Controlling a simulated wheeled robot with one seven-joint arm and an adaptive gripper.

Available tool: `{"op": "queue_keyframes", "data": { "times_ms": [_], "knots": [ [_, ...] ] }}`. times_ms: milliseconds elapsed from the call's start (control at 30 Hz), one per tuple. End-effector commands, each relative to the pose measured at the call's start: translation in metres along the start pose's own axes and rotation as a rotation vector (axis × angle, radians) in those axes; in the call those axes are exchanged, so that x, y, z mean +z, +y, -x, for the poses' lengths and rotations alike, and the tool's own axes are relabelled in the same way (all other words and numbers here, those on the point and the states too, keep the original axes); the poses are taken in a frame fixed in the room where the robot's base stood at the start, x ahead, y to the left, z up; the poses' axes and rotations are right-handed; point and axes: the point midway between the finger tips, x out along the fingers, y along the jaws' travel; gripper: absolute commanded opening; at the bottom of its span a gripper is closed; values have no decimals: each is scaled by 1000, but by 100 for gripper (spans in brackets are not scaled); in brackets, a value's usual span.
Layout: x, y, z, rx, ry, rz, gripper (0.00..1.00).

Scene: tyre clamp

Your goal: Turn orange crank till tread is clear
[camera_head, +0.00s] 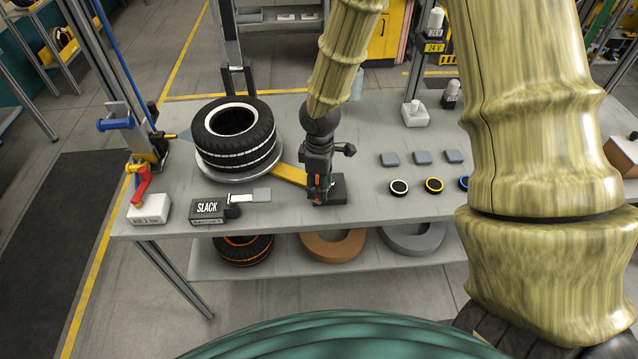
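A black tyre (240,152) with white markings lies flat on a round grey plate (203,166) on the bench. A yellow bar (289,174) runs from the plate to a dark block (337,190). My gripper (319,184) points down at this block. A small orange part (317,181), which may be the crank, shows at the fingertips. The fingers hide most of it, and I cannot tell whether they grip it. A dark sign reading SLACK (207,208) stands at the bench's front, left of my gripper.
A red handle (142,182) stands over a white block at the bench's left corner. Grey pads (422,157) and coloured-ring buttons (434,186) lie right of my gripper. Rings (333,246) sit on the shelf below. My arm crosses the right side.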

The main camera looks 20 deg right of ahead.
Motion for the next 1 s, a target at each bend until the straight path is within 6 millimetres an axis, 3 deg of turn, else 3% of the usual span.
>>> {"op": "queue_keyframes", "data": {
  "times_ms": [367, 1000],
  "knots": [
    [0, 0, 10, 0, 1, 0, 46],
    [1, 0, 97, 0, 2, -1, 46]
  ]
}}
